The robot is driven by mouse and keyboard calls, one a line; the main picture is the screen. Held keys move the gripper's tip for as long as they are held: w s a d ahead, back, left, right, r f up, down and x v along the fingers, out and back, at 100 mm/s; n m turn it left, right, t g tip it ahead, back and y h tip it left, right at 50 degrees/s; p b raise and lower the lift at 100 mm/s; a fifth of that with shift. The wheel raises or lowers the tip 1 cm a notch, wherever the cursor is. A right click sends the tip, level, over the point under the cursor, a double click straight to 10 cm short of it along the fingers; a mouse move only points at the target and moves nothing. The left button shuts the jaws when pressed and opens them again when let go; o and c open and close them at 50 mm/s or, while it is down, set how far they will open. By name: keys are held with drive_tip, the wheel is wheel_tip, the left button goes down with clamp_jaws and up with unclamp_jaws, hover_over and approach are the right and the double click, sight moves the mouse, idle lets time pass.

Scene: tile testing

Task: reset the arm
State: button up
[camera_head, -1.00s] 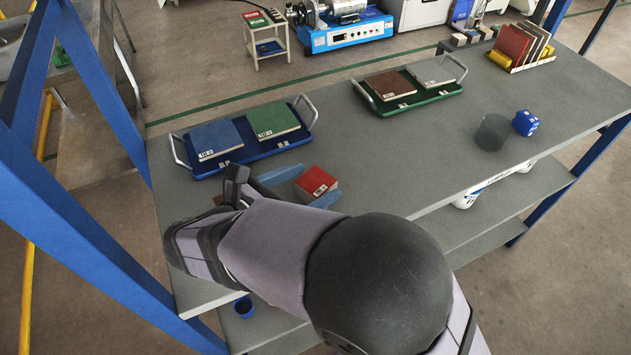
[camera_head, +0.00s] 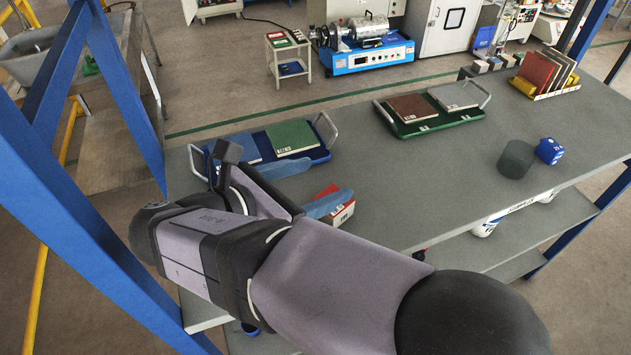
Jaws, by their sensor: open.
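My gripper (camera_head: 331,178) has two blue fingers and is open, above the front left part of the grey table (camera_head: 420,180). A red-topped tile block (camera_head: 344,216) lies by the right finger, which hides part of it. I cannot tell whether they touch. My arm lies across the front left of the view and hides the table's near left corner.
A blue tray (camera_head: 328,126) behind my gripper holds a green tile (camera_head: 290,137) and a partly hidden blue tile (camera_head: 246,149). A green tray (camera_head: 481,93) holds brown and grey tiles. A dark cylinder (camera_head: 515,159), blue cube (camera_head: 549,151) and tile rack (camera_head: 545,90) stand at right.

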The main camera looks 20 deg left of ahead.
drive_tip(key=w+d+f+m+g+h, duration=0.1)
drive_tip(key=d+m, duration=0.1)
drive_tip(key=d, duration=0.2)
drive_tip(key=w+d+f+m+g+h, duration=0.1)
drive_tip(key=d+f+m+g, duration=0.1)
drive_tip(key=d, duration=0.1)
drive_tip(key=w+d+f+m+g+h, duration=0.1)
drive_tip(key=d+f+m, duration=0.1)
drive_tip(key=d, duration=0.2)
drive_tip(key=shift+w+d+g, duration=0.1)
drive_tip(key=shift+d+g, duration=0.2)
drive_tip(key=shift+d, duration=0.05)
drive_tip(key=s+d+f+m+g+y, duration=0.4)
drive_tip(key=d+f+m, duration=0.4)
drive_tip(key=d+m, duration=0.2)
drive_tip(key=s+d+f+m+g+y, duration=0.4)
drive_tip(key=d+f+m, duration=0.4)
drive_tip(key=m, duration=0.7)
drive_tip(key=shift+d+f+m, duration=0.3)
drive_tip(key=shift+d+f, duration=0.05)
drive_tip(key=shift+d, duration=0.7)
